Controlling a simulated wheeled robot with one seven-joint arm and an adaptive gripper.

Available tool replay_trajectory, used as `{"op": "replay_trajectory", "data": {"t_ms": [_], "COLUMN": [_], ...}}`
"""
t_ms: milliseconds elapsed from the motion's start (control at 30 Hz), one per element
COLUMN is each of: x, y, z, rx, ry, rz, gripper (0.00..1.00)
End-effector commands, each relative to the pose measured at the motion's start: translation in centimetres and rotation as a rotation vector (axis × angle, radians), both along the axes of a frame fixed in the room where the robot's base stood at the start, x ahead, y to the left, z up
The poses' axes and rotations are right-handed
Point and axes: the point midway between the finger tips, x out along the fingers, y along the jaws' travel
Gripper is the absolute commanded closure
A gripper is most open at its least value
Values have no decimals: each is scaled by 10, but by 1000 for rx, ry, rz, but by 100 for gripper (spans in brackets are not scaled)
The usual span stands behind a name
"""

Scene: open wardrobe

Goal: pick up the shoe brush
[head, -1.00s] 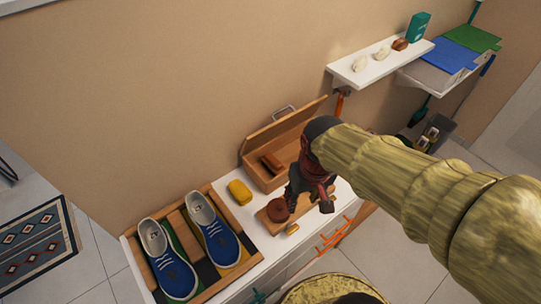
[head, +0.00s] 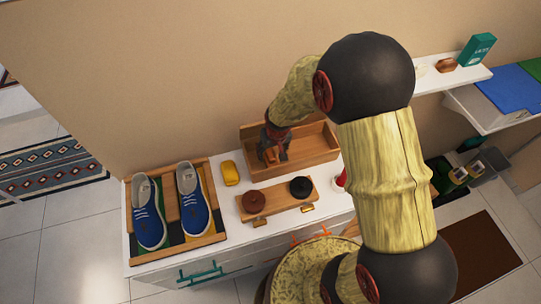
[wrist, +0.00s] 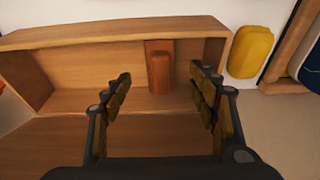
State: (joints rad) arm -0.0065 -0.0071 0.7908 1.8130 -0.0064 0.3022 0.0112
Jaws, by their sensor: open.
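The shoe brush (wrist: 160,66), a brown wooden block with a raised rounded grip, lies inside the open wooden box (head: 318,141), against its wall. My gripper (head: 273,156) is over the left part of the box in the head view and mostly hides the brush there. In the wrist view my gripper (wrist: 160,86) is open and empty. Its two fingers stand on either side of the brush in the picture, with the brush beyond the tips. I see no contact, and the exact gap is hard to tell.
A yellow sponge (head: 230,173) lies left of the box. In front, a wooden stand holds a brown tin (head: 253,201) and a black tin (head: 301,187). Blue shoes (head: 193,200) sit in a tray at left. A wall shelf (head: 425,80) is at right.

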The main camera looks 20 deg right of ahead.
Motion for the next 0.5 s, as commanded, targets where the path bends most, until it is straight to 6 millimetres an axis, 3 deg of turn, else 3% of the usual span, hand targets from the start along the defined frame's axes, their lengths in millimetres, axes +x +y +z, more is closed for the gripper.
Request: {"op": "replay_trajectory", "data": {"t_ms": [167,500], "x": [8,19], "y": [0,-1], "z": [-2,-35], "rx": [0,0], "ry": [-26,-26], "rz": [-1,-1], "gripper": [41,41]}}
